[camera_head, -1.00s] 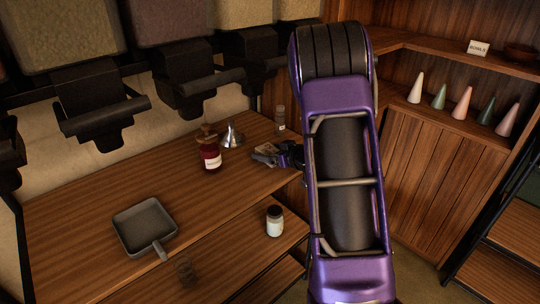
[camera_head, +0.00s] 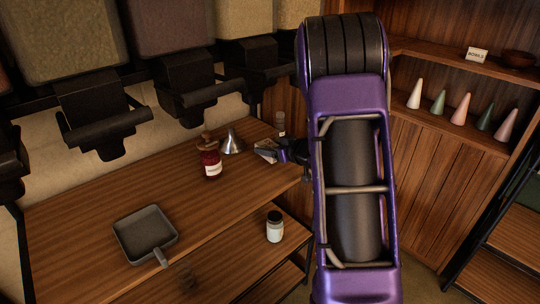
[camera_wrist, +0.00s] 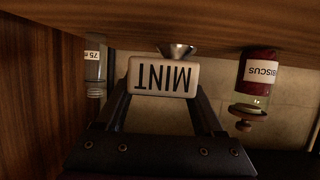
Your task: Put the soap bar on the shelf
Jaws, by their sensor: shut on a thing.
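The soap bar (camera_wrist: 163,76) is a pale block with the word MINT, upside down in the wrist view. My gripper (camera_wrist: 163,92) is shut on it, with a dark finger on each side. In the head view my gripper (camera_head: 284,150) holds the soap bar (camera_head: 265,149) by the far right part of the wooden counter; whether it touches the top is unclear. A wooden shelf (camera_head: 455,127) at the right carries several coloured cones. Its upper ledge (camera_head: 425,52) holds a BOWLS sign and a dark bowl.
A grey pan (camera_head: 145,235) is on the counter, a white-labelled jar (camera_head: 275,228) on a lower level. Dark dispensers (camera_head: 190,95) hang above.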

